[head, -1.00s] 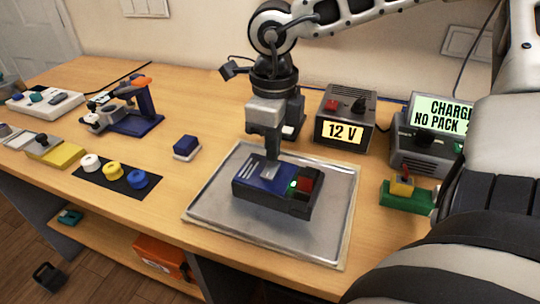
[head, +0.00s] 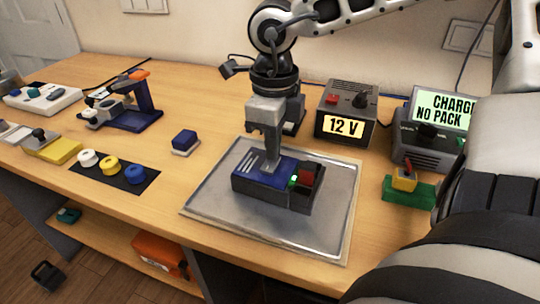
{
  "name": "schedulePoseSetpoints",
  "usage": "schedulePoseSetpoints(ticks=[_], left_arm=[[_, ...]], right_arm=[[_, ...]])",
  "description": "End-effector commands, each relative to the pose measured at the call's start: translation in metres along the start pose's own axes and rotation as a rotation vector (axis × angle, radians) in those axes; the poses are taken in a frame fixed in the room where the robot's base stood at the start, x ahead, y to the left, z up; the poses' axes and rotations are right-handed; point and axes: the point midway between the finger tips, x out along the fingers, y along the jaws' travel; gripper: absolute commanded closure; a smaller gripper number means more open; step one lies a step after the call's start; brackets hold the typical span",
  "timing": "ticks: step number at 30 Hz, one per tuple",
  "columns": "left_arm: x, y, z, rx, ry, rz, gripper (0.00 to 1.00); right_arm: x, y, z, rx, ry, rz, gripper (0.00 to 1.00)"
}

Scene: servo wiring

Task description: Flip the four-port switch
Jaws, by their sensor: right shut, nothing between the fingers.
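A dark box with a blue top (head: 257,177), which I take for the four-port switch, lies on a grey metal tray (head: 225,212). A small green light (head: 293,181) and a dark red part (head: 311,174) show at its right end. My right gripper (head: 272,167) points down, shut and empty, with its tips over the blue top near the light. I cannot tell whether the tips touch it. The ports cannot be made out. My left gripper is not in view.
Behind the tray stand a 12 V supply (head: 345,113) and a charger (head: 425,150) reading no pack. A small blue block (head: 185,140), tape rolls (head: 112,169) and a blue stand (head: 128,112) are left.

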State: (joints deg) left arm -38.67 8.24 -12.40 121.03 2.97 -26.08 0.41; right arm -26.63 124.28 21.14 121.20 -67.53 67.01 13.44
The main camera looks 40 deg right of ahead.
Motion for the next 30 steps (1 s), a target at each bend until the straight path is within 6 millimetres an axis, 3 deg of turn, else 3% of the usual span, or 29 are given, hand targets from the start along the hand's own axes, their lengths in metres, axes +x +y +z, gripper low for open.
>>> schedulePoseSetpoints(ticks=[11, 30], left_arm=[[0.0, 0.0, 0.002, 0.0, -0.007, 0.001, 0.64], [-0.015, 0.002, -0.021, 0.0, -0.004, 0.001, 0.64]], right_arm=[[-0.003, 0.0, 0.0, 0.0, 0.0, 0.0, 1.0], [-0.054, 0.0, 0.0, 0.0, -0.001, -0.001, 1.0]])
